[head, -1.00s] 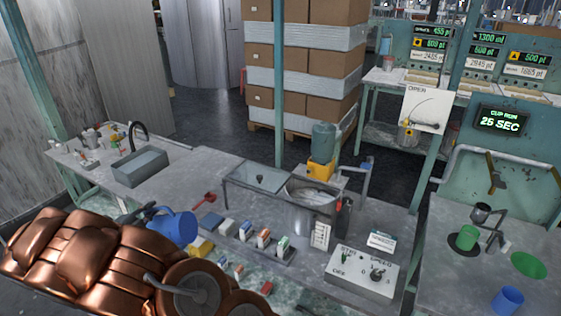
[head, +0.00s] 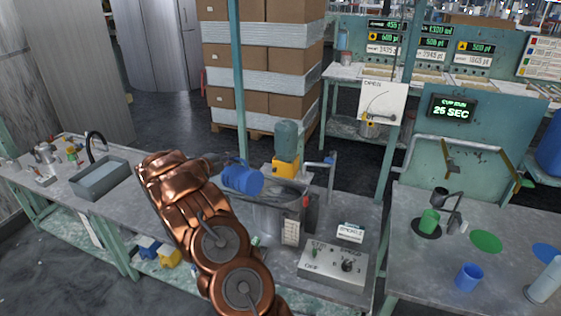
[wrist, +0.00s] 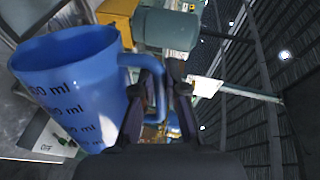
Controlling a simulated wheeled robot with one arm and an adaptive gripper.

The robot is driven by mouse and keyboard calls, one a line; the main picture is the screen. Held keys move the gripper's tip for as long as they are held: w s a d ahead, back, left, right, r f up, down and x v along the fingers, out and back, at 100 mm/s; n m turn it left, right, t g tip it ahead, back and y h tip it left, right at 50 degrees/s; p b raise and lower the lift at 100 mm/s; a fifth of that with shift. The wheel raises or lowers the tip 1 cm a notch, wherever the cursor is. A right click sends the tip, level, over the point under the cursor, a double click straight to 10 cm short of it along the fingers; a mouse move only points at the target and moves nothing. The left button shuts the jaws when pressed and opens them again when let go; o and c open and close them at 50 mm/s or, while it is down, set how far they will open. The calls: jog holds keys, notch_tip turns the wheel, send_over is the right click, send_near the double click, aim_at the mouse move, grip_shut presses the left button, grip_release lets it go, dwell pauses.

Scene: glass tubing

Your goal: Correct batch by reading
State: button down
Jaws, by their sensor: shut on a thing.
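A blue measuring jug (head: 242,180) with dark ml marks hangs in the air at the vat's upper left in the head view; it looks tilted there. In the wrist view the jug (wrist: 70,85) fills the left side. My gripper (wrist: 158,90) is shut on its handle; in the head view my arm mostly hides the fingers. The steel vat (head: 270,222) stands on the bench, partly behind my arm. A green and yellow mixer motor (head: 286,142) stands behind it. A display (head: 453,107) reads CUP RUN, apparently 25 SEC. A stir and speed control box (head: 333,264) sits in front.
A green cup (head: 430,221) stands under a dark cup (head: 440,195) on the right bench. A blue cup (head: 469,277) and a green disc (head: 485,241) are nearby. A sink (head: 99,180) is at left. Readout panels (head: 432,42) stand at the back; their figures are small.

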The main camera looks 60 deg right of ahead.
jog(key=s+d+f+m+g+y, duration=0.1)
jog(key=s+d+f+m+g, duration=0.3)
jog(key=s+d, duration=0.95)
jog(key=s+a+r+m+t+b, duration=0.1)
jog(key=s+a+r+m+b, duration=0.1)
jog(key=s+a+m+b, duration=0.1)
jog(key=s+m+b, duration=0.1)
jog(key=s+b, duration=0.1)
jog(key=s, duration=0.1)
jog(key=shift+a+m+t+h, duration=0.25)
jog(key=shift+m+t+h, duration=0.05)
jog(key=shift+t, duration=0.1)
jog(key=b, duration=0.3)
jog(key=s+m+b, duration=0.1)
jog(key=b, duration=0.1)
jog(key=shift+s+a+r+b, duration=0.1)
jog(key=shift+a+r+b, duration=0.15)
jog(key=shift+b, duration=0.15)
jog(key=shift+s+a+r+m+b, duration=0.15)
jog(key=shift+s+m+b, duration=0.15)
jog(key=shift+b, duration=0.7)
jog(key=b, duration=0.3)
jog(key=shift+s+a+m+t+h, duration=0.15)
jog(key=shift+s+m+t+h, duration=0.1)
jog(key=shift+m+t+h, duration=0.05)
